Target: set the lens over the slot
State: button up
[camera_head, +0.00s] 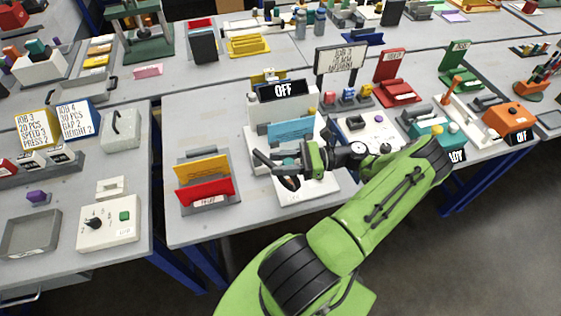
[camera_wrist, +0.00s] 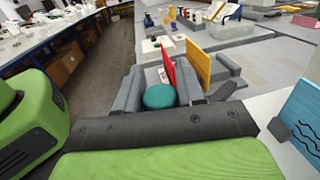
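My gripper (camera_head: 268,163) reaches left across the front of a white plotter-like machine (camera_head: 296,197). Its dark fingers show small in the head view, and I cannot tell how far apart they are. I cannot clearly pick out the lens or the slot; my gripper and arm cover part of the machine. A blue panel (camera_head: 290,130) stands on the machine behind my gripper, and it shows with dark wavy lines in the wrist view (camera_wrist: 306,112).
The grey rack (camera_head: 232,202) with a red card (camera_head: 200,192) and a yellow card (camera_head: 201,168) stands left of my gripper. Other stations crowd the tables. A gap of floor lies left of this table.

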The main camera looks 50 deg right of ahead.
jog(key=o, duration=0.3)
jog(key=shift+r, duration=0.1)
